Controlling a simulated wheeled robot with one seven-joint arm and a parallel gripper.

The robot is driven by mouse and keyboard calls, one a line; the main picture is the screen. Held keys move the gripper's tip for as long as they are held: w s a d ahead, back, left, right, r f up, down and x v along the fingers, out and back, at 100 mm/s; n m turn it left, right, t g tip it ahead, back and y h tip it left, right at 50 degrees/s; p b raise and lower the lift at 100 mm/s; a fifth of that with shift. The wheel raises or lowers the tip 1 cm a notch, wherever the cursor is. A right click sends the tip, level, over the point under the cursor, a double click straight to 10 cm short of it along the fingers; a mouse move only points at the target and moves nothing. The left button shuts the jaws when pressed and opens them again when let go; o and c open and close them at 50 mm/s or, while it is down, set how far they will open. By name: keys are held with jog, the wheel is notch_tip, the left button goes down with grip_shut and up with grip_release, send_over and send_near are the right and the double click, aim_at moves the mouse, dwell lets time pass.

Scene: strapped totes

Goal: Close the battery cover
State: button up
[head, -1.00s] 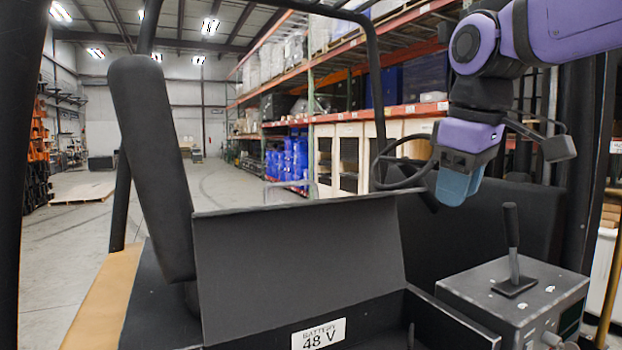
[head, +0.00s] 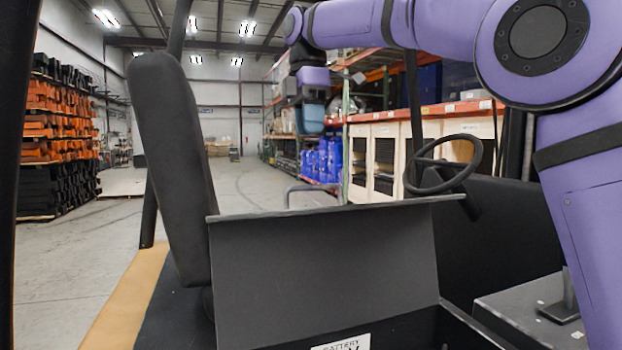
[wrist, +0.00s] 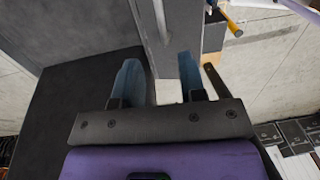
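The battery cover (head: 325,270) is a flat dark grey panel in the head view. It stands raised and tilted behind the open dark compartment, whose label "BATTERY" (head: 342,343) is cut off at the bottom edge. My gripper (head: 311,120) appears small in the head view, above and beyond the cover's top edge, apart from it. In the wrist view its two blue fingers (wrist: 160,82) are spread with a gap between them and hold nothing. A grey panel and bar show beyond the fingertips; I cannot tell whether they belong to the cover.
A black seat back (head: 172,165) stands left of the cover. A steering wheel (head: 445,165) is behind its right end. A grey lever box (head: 525,312) is at lower right, partly hidden by my arm.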

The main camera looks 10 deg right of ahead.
jog(key=f, duration=0.7)
jog(key=s+f, duration=0.1)
jog(key=f, duration=0.2)
jog(key=shift+d+f, duration=0.15)
jog(key=shift+f, duration=0.05)
grip_shut()
